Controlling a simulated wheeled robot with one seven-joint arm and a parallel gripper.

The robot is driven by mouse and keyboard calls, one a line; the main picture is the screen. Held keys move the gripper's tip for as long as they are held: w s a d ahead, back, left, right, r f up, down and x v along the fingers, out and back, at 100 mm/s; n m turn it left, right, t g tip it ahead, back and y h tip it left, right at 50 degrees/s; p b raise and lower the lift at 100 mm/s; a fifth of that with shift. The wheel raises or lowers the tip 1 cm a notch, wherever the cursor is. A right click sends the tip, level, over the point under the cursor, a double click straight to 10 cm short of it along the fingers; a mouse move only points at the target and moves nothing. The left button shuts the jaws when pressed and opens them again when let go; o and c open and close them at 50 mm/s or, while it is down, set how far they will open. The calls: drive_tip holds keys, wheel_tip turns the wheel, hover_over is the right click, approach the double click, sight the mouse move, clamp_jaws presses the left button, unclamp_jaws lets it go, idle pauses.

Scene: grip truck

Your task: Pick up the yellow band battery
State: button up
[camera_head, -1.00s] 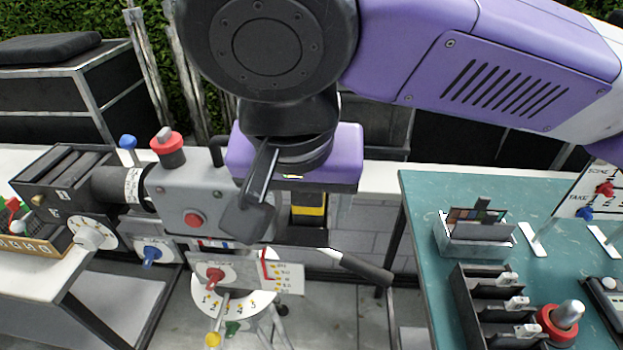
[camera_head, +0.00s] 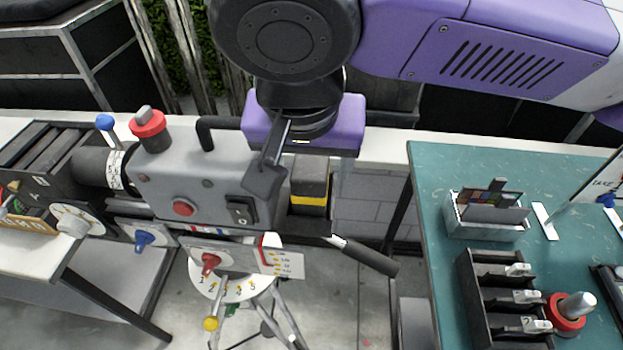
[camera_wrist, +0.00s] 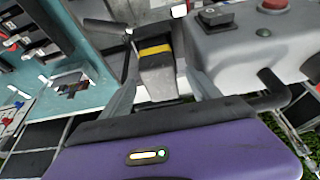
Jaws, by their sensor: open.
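The yellow band battery (camera_head: 309,199) is a dark block with a yellow stripe. It sits at the right side of the grey camera body (camera_head: 192,183). In the wrist view the battery (camera_wrist: 157,77) stands upper centre, between my two grey fingers. My gripper (camera_head: 311,180) hangs below its purple housing, over the battery. The fingers are apart, one on each side of it; I cannot tell whether either touches. The wrist view also shows my gripper (camera_wrist: 158,68). The battery's lower end is partly hidden.
A black handle (camera_head: 368,256) sticks out right of the battery, low down. The camera's carrying handle (camera_head: 207,132) rises left of my gripper. A teal table (camera_head: 432,190) at the right holds a grey box (camera_head: 484,222) and a black rack (camera_head: 478,305). A tripod (camera_head: 262,315) stands below.

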drive_tip(key=shift+x, duration=2.2)
clamp_jaws()
